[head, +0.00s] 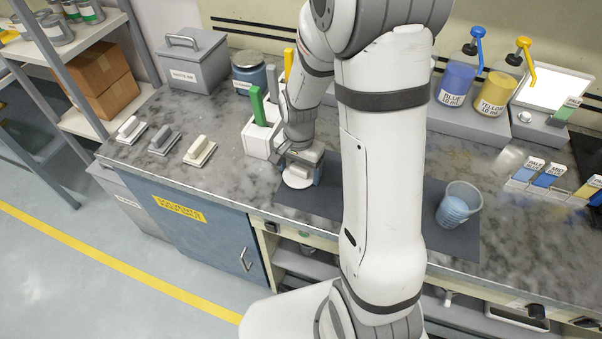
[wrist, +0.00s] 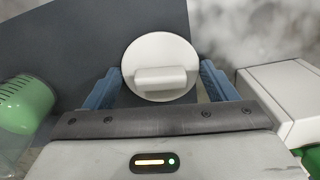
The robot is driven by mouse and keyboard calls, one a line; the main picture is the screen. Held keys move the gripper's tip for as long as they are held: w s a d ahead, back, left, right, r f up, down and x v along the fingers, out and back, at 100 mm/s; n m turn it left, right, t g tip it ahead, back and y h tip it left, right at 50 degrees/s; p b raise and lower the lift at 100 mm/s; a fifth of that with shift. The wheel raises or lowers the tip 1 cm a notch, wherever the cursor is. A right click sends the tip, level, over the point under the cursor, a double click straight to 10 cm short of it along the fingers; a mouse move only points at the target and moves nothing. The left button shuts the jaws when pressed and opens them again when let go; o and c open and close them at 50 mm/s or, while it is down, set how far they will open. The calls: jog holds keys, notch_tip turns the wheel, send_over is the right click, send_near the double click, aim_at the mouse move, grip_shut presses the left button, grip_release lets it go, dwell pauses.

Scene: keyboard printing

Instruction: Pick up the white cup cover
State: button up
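The white cup cover (head: 297,179) lies on the dark mat (head: 455,239) at the front of the counter. In the wrist view the cover (wrist: 160,51) is a round white disc with a raised block handle (wrist: 160,78). My gripper (head: 301,168) is low over the cover. In the wrist view its two blue fingers (wrist: 160,83) are apart, one on each side of the handle, with a visible gap on both sides. Nothing is held. My arm hides part of the mat in the head view.
A white holder (head: 258,143) with green and yellow tools stands close beside my gripper; a white box side (wrist: 290,90) shows in the wrist view. A clear cup with green contents (wrist: 22,105) is at left there. A cup with blue liquid (head: 458,205) stands right of my arm.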

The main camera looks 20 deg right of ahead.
jog(key=c, duration=0.5)
